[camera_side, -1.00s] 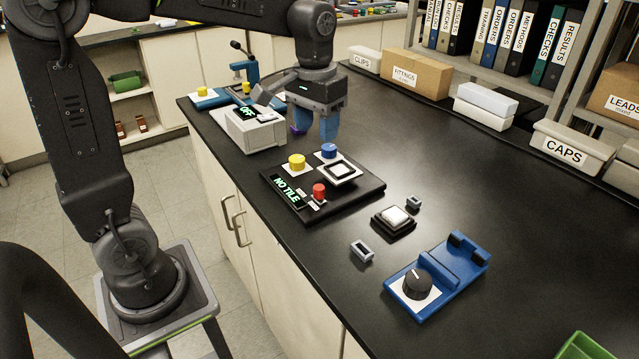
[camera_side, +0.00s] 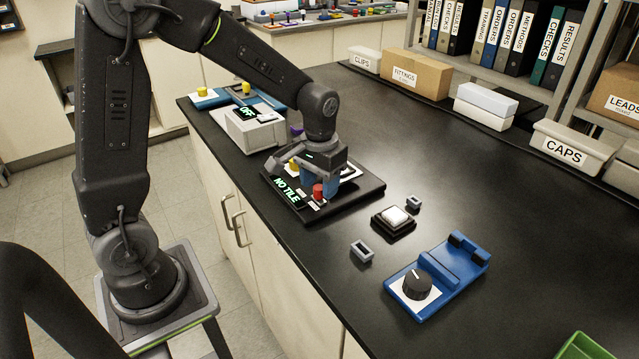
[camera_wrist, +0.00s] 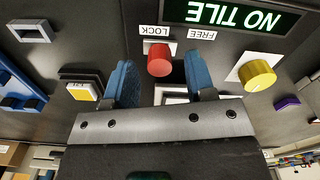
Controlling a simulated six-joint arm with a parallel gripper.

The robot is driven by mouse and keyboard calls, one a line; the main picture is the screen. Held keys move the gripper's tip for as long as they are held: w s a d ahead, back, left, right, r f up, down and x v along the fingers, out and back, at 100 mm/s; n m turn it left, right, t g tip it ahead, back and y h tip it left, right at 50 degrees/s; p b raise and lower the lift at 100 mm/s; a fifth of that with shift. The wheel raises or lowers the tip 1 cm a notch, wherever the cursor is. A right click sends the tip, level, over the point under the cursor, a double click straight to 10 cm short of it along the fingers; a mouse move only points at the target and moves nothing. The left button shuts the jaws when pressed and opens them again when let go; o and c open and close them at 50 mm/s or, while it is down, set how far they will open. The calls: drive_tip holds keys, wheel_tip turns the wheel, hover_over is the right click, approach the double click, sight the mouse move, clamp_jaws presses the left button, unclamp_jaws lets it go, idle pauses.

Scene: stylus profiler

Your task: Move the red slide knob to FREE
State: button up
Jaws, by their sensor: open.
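The red slide knob (camera_side: 318,191) stands on a black panel (camera_side: 352,199) whose display (camera_side: 287,190) reads NO TILE. In the wrist view the red knob (camera_wrist: 159,61) is on the side of the LOCK label (camera_wrist: 160,31), and the FREE label (camera_wrist: 202,35) lies to its right. My gripper (camera_wrist: 160,66) is open, with one blue finger on each side of the knob. Gaps show between the knob and both fingers. In the side view my gripper (camera_side: 320,184) is low over the panel at the knob, and partly hides the panel's other parts.
A yellow knob (camera_wrist: 257,75) is on the panel to the right of the FREE label in the wrist view. A grey box with an OFF display (camera_side: 254,130) stands behind the panel. A white button (camera_side: 394,216) and a blue fixture (camera_side: 437,277) stand to the right.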

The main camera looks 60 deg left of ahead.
drive_tip(key=shift+f, duration=0.35)
drive_tip(key=shift+c, duration=0.4)
clamp_jaws()
